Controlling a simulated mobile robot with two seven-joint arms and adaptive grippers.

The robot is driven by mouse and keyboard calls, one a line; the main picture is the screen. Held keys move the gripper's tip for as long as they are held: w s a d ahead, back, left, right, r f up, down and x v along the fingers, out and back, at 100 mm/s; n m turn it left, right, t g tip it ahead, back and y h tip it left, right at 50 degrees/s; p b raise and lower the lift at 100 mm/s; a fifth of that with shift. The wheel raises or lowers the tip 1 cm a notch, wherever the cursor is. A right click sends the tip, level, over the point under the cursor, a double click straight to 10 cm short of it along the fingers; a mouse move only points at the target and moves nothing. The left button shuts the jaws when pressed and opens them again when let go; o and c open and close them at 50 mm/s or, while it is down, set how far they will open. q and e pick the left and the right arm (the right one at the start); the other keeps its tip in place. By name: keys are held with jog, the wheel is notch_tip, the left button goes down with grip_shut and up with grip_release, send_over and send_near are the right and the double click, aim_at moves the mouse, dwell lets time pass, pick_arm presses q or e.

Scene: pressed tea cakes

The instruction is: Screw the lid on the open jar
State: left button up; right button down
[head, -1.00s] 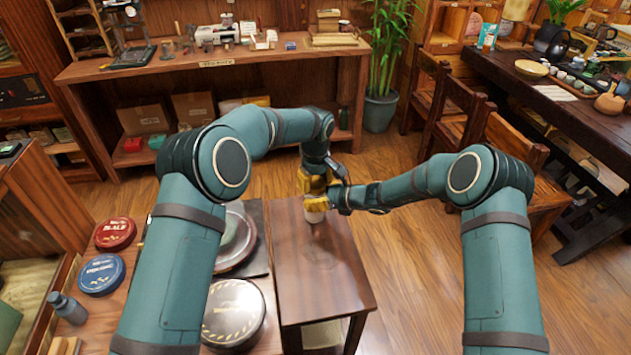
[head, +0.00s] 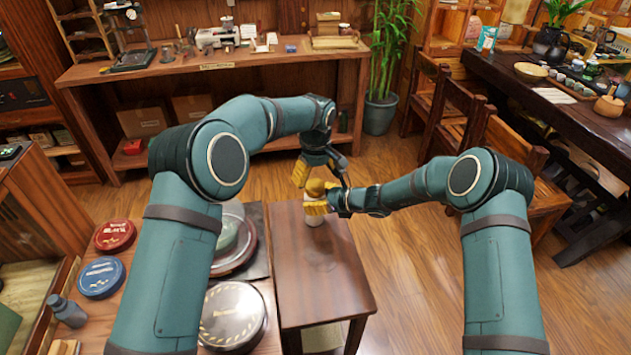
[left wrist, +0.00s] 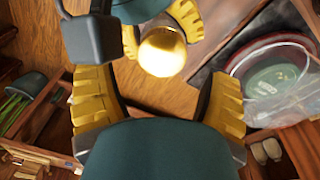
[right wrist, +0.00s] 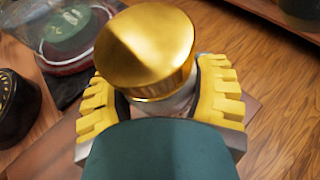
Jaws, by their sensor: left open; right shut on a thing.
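The jar (head: 313,220) is pale with a gold lid (head: 316,187) on its mouth, over the small dark table's far end. The right wrist view shows the domed gold lid (right wrist: 148,50) above a strip of greyish jar wall (right wrist: 170,106). My right gripper (head: 322,203) is shut on the jar body, one yellow finger on each side below the lid. My left gripper (head: 312,172) is open and empty, just above the lid. In the left wrist view the lid (left wrist: 163,50) lies beyond its spread fingers, apart from them. The thread is hidden, so tightness cannot be told.
The small table's (head: 318,275) near part is bare. To its left, a low surface holds a round black tin (head: 233,315), a red tin (head: 115,235), a blue tin (head: 101,277) and a grey bottle (head: 67,310). Wooden chairs (head: 510,165) stand at the right.

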aim_at(315, 185)
pick_arm(q)
jog(key=shift+r, duration=0.4)
jog(key=shift+o, duration=0.5)
jog(key=shift+r+n, duration=0.1)
jog(key=shift+n, duration=0.3)
jog(key=n, duration=0.2)
jog(key=r+n, duration=0.1)
jog(key=shift+s+r+n, duration=0.1)
jog(key=shift+r+n, duration=0.05)
jog(key=shift+n, duration=0.25)
jog(key=n, duration=0.1)
jog(key=r+n, duration=0.1)
jog(key=n, duration=0.2)
jog(key=shift+r+n, duration=0.25)
jog(key=shift+n, duration=0.05)
jog(key=shift+w+a+f, duration=0.1)
jog(key=shift+f, duration=1.95)
jog(key=shift+w+f, duration=0.1)
jog(key=shift+f, duration=1.9)
